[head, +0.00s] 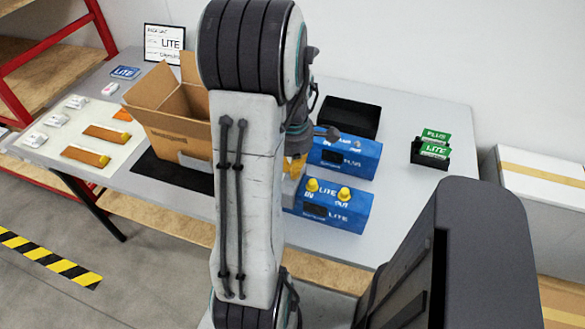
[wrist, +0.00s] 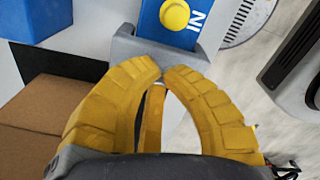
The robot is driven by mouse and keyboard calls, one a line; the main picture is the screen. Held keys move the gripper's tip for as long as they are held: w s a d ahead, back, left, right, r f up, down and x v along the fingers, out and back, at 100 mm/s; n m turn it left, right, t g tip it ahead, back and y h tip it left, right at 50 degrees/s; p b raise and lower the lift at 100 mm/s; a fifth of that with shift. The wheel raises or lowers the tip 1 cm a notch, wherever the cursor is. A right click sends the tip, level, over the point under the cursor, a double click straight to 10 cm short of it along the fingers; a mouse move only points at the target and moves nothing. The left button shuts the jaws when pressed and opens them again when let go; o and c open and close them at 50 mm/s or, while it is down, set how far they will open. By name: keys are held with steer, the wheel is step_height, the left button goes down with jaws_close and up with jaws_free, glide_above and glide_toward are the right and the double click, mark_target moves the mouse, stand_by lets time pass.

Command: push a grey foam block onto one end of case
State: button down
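The blue LITE case (head: 342,212), with two yellow caps on top, lies near the table's front edge. A grey foam block (head: 289,192) is at its left end, partly hidden by my arm. In the wrist view the grey foam block (wrist: 125,45) sits around the end of the blue case (wrist: 196,18); how fully it is seated I cannot tell. My gripper (wrist: 163,72) has its yellow fingertips nearly together, against or just short of the block's outer face, with nothing visible between them. My gripper also shows in the head view (head: 294,172), partly hidden.
A second blue case (head: 345,160) lies just behind, with a black tray (head: 347,117) beyond it. An open cardboard box (head: 172,125) stands on the left beside a black mat (head: 170,172). A card holder (head: 428,155) stands right. The table's right side is mostly clear.

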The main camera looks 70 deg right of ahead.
steer(key=shift+r+p, duration=1.55)
steer(key=shift+r, duration=0.65)
